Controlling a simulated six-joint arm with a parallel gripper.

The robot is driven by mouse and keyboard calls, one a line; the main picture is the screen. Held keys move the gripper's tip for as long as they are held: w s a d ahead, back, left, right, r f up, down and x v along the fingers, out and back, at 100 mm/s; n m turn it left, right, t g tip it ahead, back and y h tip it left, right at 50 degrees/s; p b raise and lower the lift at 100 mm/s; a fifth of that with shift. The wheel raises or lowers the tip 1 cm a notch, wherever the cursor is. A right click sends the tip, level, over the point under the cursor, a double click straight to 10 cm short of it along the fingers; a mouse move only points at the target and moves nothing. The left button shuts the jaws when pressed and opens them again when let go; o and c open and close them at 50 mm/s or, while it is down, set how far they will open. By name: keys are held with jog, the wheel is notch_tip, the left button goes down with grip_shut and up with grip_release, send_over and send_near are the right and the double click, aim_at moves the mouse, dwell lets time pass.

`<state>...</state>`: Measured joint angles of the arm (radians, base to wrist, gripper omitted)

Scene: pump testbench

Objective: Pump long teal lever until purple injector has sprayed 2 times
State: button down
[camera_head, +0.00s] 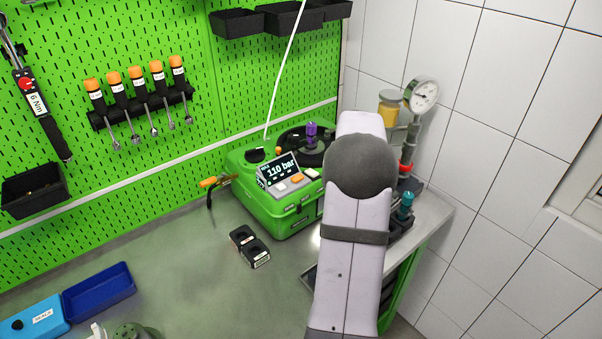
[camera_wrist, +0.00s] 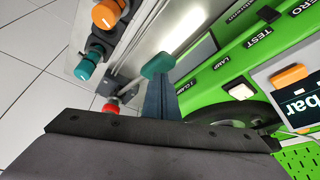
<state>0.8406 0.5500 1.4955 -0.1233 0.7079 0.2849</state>
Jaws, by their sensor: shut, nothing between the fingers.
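The purple injector (camera_head: 311,134) stands upright on the dark round top of the green pump unit (camera_head: 262,210). No spray shows at it. My gripper (camera_wrist: 160,130) is shut with nothing held. In the head view my arm hides my gripper and the lever. The display (camera_head: 279,170) reads 110 bar.
A teal-topped knob (camera_head: 405,205) and a pressure gauge (camera_head: 422,95) stand right of my arm. An orange knob (camera_wrist: 108,13) and a red knob (camera_wrist: 110,105) are near the bar.

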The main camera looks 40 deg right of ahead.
notch_tip(320, 180, down, 8)
jog(key=a+b, duration=0.1)
jog(key=b, duration=0.4)
jog(key=shift+r, duration=0.2)
dwell(0.6)
jog(key=r+p, duration=0.4)
jog(key=r, duration=0.1)
jog(key=d+r+p, duration=0.1)
jog(key=r+p, duration=0.1)
jog(key=r, duration=0.1)
dwell(0.4)
jog(key=shift+f, duration=0.15)
dwell(0.5)
